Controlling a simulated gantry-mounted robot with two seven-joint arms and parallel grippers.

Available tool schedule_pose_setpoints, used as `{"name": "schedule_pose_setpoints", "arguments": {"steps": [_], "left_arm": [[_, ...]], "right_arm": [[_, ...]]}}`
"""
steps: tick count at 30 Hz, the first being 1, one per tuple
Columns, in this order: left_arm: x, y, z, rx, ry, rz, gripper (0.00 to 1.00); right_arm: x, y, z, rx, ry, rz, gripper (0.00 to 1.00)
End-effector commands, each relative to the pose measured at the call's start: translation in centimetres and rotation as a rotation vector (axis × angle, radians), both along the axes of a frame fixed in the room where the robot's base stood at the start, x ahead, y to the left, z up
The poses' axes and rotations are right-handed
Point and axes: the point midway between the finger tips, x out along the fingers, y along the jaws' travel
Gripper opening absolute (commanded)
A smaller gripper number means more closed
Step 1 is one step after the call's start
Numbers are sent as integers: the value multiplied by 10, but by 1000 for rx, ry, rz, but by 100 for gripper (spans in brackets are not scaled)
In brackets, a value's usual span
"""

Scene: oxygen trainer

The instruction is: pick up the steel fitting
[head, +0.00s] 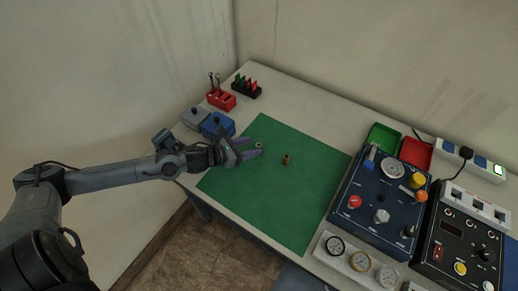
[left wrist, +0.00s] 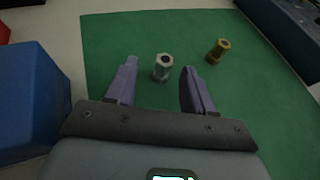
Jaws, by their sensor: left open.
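The steel fitting (left wrist: 162,68) is a small silver hex piece with a hole in its top, standing on the green mat (left wrist: 115,35). In the left wrist view it is between and slightly beyond the tips of my open left gripper (left wrist: 158,72), nearer the middle than either finger. It appears untouched. In the head view the steel fitting (head: 258,145) shows as a small grey spot by the fingers of my left gripper (head: 250,150). My right gripper is in neither view.
A brass fitting (head: 286,160) stands on the mat, right of the steel one. A blue box (head: 217,124) is close beside my left gripper. A red holder (head: 221,99) stands behind, and a dark blue control panel (head: 378,205) is at the right. The mat's front is clear.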

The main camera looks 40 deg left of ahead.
Motion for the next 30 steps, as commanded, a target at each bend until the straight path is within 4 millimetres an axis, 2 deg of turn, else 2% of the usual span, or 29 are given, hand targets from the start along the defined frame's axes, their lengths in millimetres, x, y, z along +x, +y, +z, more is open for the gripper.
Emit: {"name": "schedule_pose_setpoints", "arguments": {"steps": [8,21,30], "left_arm": [[9,-4,-5,-2,1,0,53],[47,-20,-25,-1,0,-1,53],[49,-21,-26,0,1,-2,53]], "right_arm": [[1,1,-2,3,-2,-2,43],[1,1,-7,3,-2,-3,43],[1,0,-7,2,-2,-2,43]]}}
